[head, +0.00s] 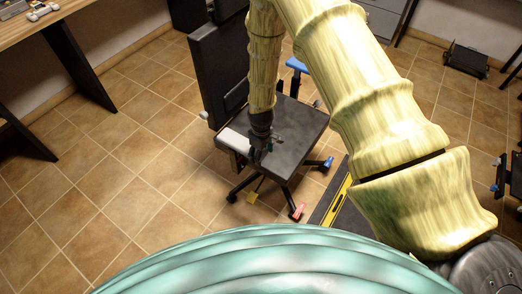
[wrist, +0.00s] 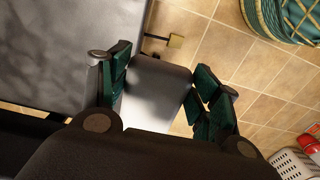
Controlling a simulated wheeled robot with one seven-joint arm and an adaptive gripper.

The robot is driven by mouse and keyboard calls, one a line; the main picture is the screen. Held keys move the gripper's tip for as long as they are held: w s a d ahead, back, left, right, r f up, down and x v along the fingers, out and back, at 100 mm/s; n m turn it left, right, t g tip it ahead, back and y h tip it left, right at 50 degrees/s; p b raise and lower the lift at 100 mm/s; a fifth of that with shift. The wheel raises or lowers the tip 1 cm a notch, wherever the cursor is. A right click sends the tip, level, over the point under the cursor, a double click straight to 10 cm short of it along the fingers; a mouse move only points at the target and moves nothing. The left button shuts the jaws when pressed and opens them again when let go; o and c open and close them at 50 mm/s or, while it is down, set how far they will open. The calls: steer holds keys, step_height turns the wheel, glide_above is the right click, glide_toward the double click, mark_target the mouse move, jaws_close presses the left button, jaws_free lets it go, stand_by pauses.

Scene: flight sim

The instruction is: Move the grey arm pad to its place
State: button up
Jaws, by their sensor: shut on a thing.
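The grey arm pad (head: 235,138) is at the near left side of the black chair, beside the seat (head: 292,120). My gripper (head: 260,148) is shut on one end of it. In the wrist view the pad (wrist: 157,85) lies between the two dark green fingers of my gripper (wrist: 157,95), and the seat (wrist: 65,45) is to its left. I cannot tell whether the pad touches an arm support under it. A blue arm pad (head: 297,64) is on the chair's far side. The chair's tall black back (head: 215,70) stands at the left.
The chair has a yellow paddle (head: 252,197) and red and blue ends low on it. A dark mat with a yellow bar (head: 340,196) lies at the right. A wooden desk (head: 40,28) stands upper left. Tiled floor (head: 130,150) is clear left. The wrist view shows a white basket (wrist: 290,163).

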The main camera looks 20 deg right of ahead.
steer(key=shift+s+f, duration=0.15)
steer(key=o, duration=1.4)
steer(key=shift+f, duration=0.1)
steer(key=shift+o, duration=0.2)
step_height(320, 180, up, 12)
steer(key=s+d+f+m, duration=0.1)
steer(key=s+f+m, duration=0.1)
steer(key=s+f, duration=0.45)
steer(key=s+f+m, duration=0.2)
steer(key=s+f, duration=0.2)
steer(key=s, duration=0.6)
steer(key=s+f+m, duration=0.1)
steer(key=s+m, duration=0.1)
steer(key=s, duration=0.7)
steer(key=s+d+f+m, duration=0.1)
steer(key=s+m, duration=0.1)
steer(key=s, duration=0.7)
steer(key=shift+s+d+f, duration=0.25)
